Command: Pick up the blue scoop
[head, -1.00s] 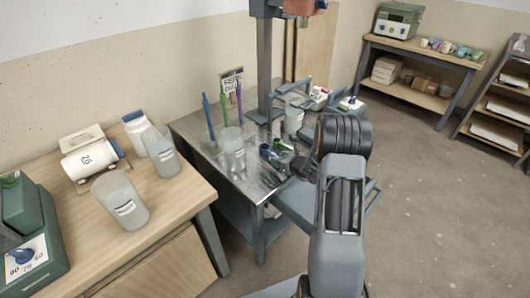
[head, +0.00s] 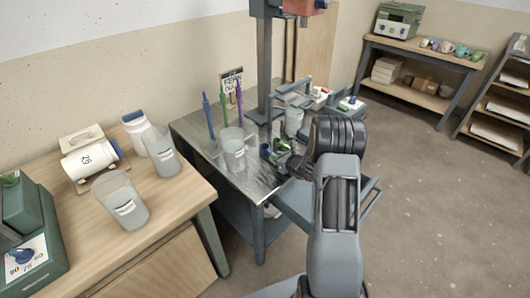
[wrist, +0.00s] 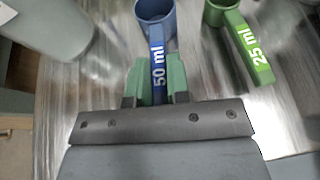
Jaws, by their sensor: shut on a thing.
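The blue scoop (wrist: 156,14) has a round cup and a handle marked 50 ml. It shows at the top middle of the wrist view, and small in the head view (head: 265,151). My gripper (wrist: 157,80) is shut on its handle, with a green pad on each side. The cup points away from my gripper. I cannot tell whether the scoop touches the metal bench top. In the head view my gripper (head: 284,160) is partly hidden by my dark wrist.
A green scoop (wrist: 236,38) marked 25 ml lies close on the right. A translucent jug (head: 234,154) stands left of the scoops on the metal bench (head: 258,185). Upright blue, green and purple tools and a drill-press column (head: 265,70) stand behind.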

